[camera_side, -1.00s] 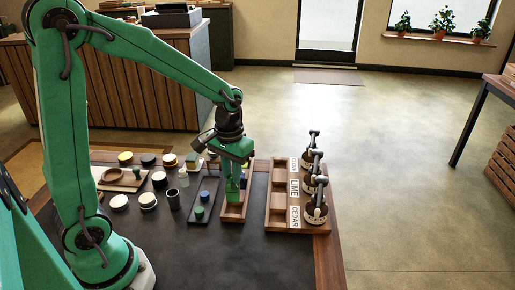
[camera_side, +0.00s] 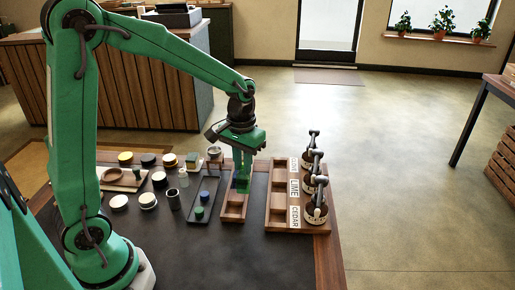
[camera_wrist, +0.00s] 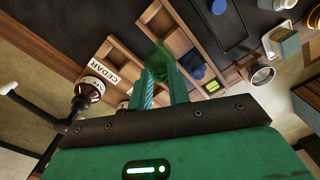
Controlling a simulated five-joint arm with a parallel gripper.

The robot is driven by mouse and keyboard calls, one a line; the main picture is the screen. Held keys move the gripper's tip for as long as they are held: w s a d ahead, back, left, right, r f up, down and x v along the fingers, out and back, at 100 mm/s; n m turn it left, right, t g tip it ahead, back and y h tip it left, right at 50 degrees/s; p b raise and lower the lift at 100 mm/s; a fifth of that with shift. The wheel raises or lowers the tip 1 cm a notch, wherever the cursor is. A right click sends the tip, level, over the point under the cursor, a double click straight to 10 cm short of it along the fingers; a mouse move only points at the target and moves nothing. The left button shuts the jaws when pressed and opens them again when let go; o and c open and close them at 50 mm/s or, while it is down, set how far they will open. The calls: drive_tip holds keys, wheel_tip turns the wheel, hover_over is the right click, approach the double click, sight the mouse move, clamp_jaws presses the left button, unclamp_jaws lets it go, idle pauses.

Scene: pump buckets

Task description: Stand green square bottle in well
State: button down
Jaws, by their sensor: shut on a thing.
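My gripper (camera_side: 242,188) is shut on the green square bottle, a translucent green block that shows in the wrist view (camera_wrist: 159,54) between the fingertips. In the side view the fingers mostly hide the bottle. The gripper hangs above the narrow wooden tray (camera_side: 233,219), near its right edge. The labelled wooden rack (camera_side: 281,229), with several open wells on its left side, stands just right of the tray. Its CEDAR (camera_wrist: 105,73) label also shows in the wrist view. Which well is matched to the bottle cannot be told.
Dark pumps (camera_side: 317,212) stand along the rack's right side, rising above it. A black tray (camera_side: 201,219) with a green cap (camera_side: 198,213) and a blue cap (camera_side: 204,196) lies left of the wooden tray. Several jars stand farther left. The front mat is clear.

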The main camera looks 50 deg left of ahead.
drive_tip(key=w+d, duration=0.1)
drive_tip(key=w, duration=1.1)
drive_tip(key=shift+d, duration=0.35)
drive_tip(key=shift+f, duration=2)
drive_tip(key=shift+f, duration=1.2)
idle(0.4)
drive_tip(key=c, duration=1.3)
unclamp_jaws()
drive_tip(key=shift+o, duration=0.2)
wheel_tip(320, 180, up, 7)
